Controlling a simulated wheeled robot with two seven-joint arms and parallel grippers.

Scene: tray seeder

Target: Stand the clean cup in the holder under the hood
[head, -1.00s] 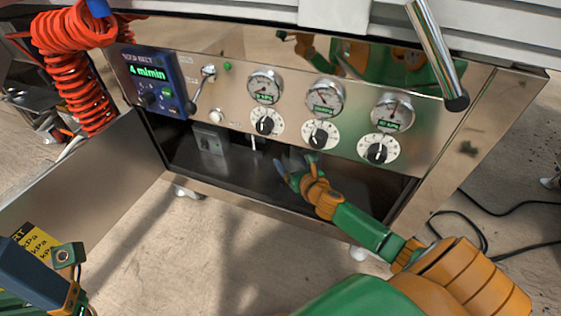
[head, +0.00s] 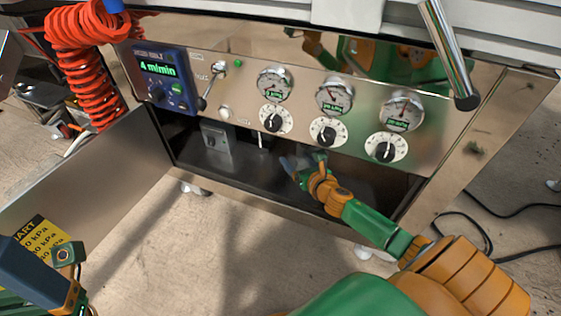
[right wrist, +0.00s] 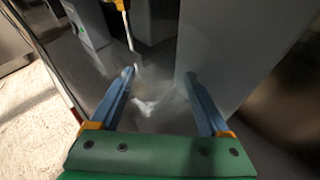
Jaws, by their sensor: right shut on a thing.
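My right gripper (head: 303,166) reaches into the dark open bay below the gauge panel. In the right wrist view its two blue fingers (right wrist: 160,78) stand apart around a faint, see-through thing (right wrist: 152,100), which looks like the clear cup. The cup's outline is blurred, and I cannot tell if it touches the bay floor. A thin pale rod (right wrist: 128,30) with a yellow top hangs just beyond the fingers. I cannot make out the holder. My left gripper (head: 62,265) is at the lower left, partly cut off, away from the bay.
The steel panel (head: 445,140) with gauges and knobs overhangs the bay. A grey switch box (head: 215,140) stands inside at the left. An open metal door (head: 95,180) extends out at the left. A chrome handle (head: 450,55) juts out at the upper right. A red coiled hose (head: 85,70) hangs at the left.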

